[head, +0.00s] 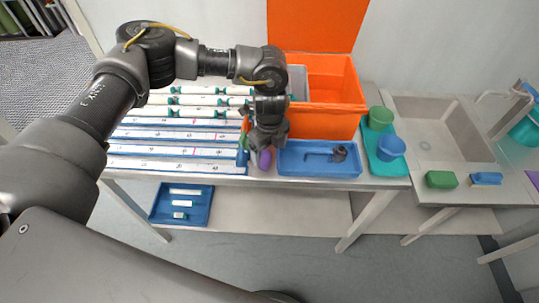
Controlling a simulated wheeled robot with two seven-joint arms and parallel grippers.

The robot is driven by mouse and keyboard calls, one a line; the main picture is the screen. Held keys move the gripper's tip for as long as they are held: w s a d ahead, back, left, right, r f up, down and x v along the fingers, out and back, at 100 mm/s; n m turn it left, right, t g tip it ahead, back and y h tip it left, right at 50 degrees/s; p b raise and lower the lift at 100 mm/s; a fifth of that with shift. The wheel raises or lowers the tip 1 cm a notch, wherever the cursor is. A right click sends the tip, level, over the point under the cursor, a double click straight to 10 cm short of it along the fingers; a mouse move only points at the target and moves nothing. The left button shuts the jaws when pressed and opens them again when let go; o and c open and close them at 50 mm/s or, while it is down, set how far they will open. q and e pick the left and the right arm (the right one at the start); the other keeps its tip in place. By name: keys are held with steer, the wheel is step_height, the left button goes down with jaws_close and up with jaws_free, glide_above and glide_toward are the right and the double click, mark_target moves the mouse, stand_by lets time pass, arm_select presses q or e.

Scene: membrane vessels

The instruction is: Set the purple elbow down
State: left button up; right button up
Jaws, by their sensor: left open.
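The purple elbow (264,159) is at the front of the table, between the labelled racks and the blue tray. My left gripper (266,147) points down right over it, and its fingers partly hide the elbow. The gripper is open. I cannot tell whether the elbow rests on the table or touches a finger. My right gripper is not in view.
A blue tray (290,169) with a dark fitting (340,153) lies to the right. An orange bin (345,122) stands behind. White tubes (190,101) lie in the racks at left. Green (380,117) and blue (391,148) cups stand near the sink (435,135).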

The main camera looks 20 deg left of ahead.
mark_target(270, 161)
arm_select(q)
step_height(270, 161, up, 10)
steer(key=b, duration=0.2)
steer(key=shift+f, duration=0.15)
